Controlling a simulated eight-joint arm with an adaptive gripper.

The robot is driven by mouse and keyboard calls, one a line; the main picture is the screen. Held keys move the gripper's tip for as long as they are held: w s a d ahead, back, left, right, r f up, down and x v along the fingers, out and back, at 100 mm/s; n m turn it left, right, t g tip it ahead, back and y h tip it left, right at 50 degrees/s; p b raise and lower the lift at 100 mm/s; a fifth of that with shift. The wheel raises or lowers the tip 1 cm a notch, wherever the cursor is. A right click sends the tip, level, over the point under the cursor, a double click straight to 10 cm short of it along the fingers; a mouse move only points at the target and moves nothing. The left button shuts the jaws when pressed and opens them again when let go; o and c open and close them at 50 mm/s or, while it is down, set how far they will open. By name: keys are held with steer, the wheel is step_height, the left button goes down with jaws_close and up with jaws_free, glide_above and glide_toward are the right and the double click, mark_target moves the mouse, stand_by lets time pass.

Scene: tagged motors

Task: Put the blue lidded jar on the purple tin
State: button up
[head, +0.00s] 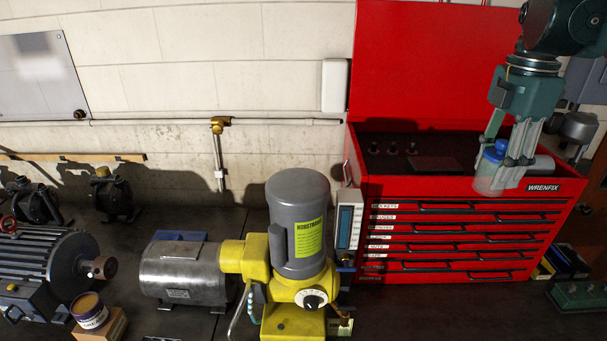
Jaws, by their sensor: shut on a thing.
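The blue lidded jar (487,178) has a clear, pale body and a blue lid. My gripper (504,158) points down at the right and is shut on the jar, holding it upright at the top front edge of the red tool chest. Its fingers hide part of the jar. I cannot tell whether the jar touches the chest. The purple tin (90,316) has a pale label band and a tan top. It stands on a small brown box (101,331) at the lower left, far from my gripper.
The red tool chest (440,240) has its lid raised behind my gripper. Between jar and tin stand a yellow and grey motor (297,230) and a silver motor (184,270). A finned motor (45,265) is close behind the tin. A grey cylinder (543,166) is right of my gripper.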

steer(key=shift+r, duration=0.85)
steer(key=w+a+r+n, duration=0.1)
steer(key=w+a+n, duration=0.1)
steer(key=w+a, duration=0.5)
steer(key=w+a+r+n+p, duration=0.1)
steer(key=w+a+n, duration=0.15)
steer(key=a, duration=0.85)
steer(key=w+a+r+n, duration=0.1)
steer(key=w+a+n, duration=0.1)
steer(key=w+a, duration=0.55)
steer(key=s+a+n, duration=0.3)
steer(key=a+n, duration=0.3)
steer(key=a, duration=3.3)
steer(key=s+a+f+n+p, duration=0.1)
steer(key=s+a+n, duration=0.1)
steer(key=s+a, duration=0.8)
steer(key=s+a+f+n, duration=0.15)
steer(key=s+a, duration=0.45)
steer(key=a, duration=0.9)
steer(key=s+a+f+n+p, duration=0.1)
steer(key=s+a+n, duration=0.2)
steer(key=s+a, duration=0.7)
step_height(320, 180, down, 26)
steer(key=w+a, duration=0.2)
steer(key=shift+a, duration=0.15)
